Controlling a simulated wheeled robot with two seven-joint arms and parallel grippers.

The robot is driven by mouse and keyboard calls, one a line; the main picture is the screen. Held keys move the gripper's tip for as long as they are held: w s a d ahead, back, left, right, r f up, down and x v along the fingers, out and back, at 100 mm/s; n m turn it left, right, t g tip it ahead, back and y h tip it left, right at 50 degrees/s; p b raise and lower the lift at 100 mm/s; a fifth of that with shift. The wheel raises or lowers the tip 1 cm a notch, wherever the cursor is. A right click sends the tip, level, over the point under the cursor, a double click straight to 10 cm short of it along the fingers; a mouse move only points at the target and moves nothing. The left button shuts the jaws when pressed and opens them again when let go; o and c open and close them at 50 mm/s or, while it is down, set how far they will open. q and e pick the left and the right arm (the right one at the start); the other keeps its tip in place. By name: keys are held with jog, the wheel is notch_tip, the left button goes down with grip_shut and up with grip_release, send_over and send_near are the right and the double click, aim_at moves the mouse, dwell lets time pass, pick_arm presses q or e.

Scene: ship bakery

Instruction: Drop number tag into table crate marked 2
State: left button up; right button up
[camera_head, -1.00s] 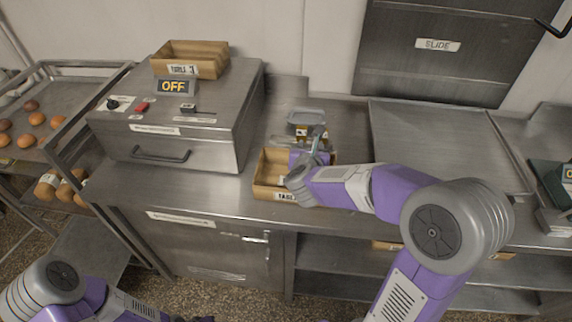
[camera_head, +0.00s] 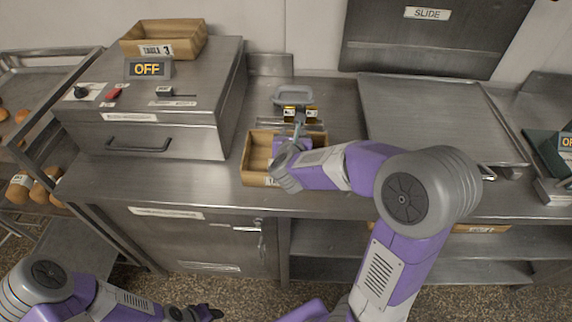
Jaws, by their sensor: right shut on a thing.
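A small wooden crate (camera_head: 256,152) sits on the steel counter in the middle. Its front label is mostly covered by my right arm, so its number cannot be read. My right gripper (camera_head: 299,124) is over the crate's back right part, pointing away from me. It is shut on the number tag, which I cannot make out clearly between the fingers. My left gripper (camera_head: 208,313) is low at the bottom edge, away from the counter; its jaw opening is unclear.
Another wooden crate marked 3 (camera_head: 163,40) stands on the steel machine with the OFF display (camera_head: 150,69). Small gold and black pieces (camera_head: 290,113) and a grey tray (camera_head: 293,95) are behind the middle crate. A large steel plate (camera_head: 435,115) lies right.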

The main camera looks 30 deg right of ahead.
jog(key=o, duration=1.2)
jog(key=shift+c, duration=0.2)
jog(key=p+v, duration=0.1)
jog(key=v, duration=0.6)
jog(key=shift+s+a, duration=0.15)
jog(key=shift+s, duration=0.05)
jog(key=shift+r, duration=0.1)
